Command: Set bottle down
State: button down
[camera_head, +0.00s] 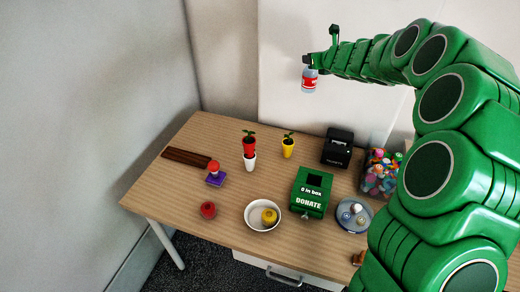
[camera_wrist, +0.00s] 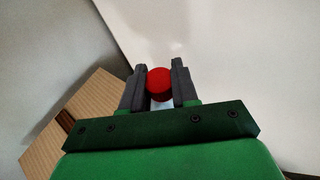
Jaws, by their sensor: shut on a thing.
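The bottle's body is mostly hidden behind the cap there. The wooden table (camera_head: 150,190) lies well below the bottle, with a gap between them.
The left front is bare.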

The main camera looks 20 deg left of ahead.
jog(key=shift+a+n+y, duration=0.3)
jog(key=shift+a, duration=0.3)
jog(key=s+a+r+n+g+y, duration=0.1)
jog(key=s+a+n+g+y, duration=0.1)
jog(key=s+a+n+g, duration=0.2)
jog(key=s+a+r+n+g+y, duration=0.2)
jog(key=s+a+n+g, duration=0.2)
jog(key=a+n+g, duration=0.3)
jog(key=shift+s+a+r+g, duration=0.25)
jog(key=shift+a+g, duration=0.25)
jog(key=shift+a, duration=1.3)
notch_tip(320, 180, down, 31)
jog(key=shift+r, duration=0.15)
jog(key=shift+f, duration=0.2)
jog(key=c, duration=0.9)
grip_release()
jog(key=shift+o, duration=0.2)
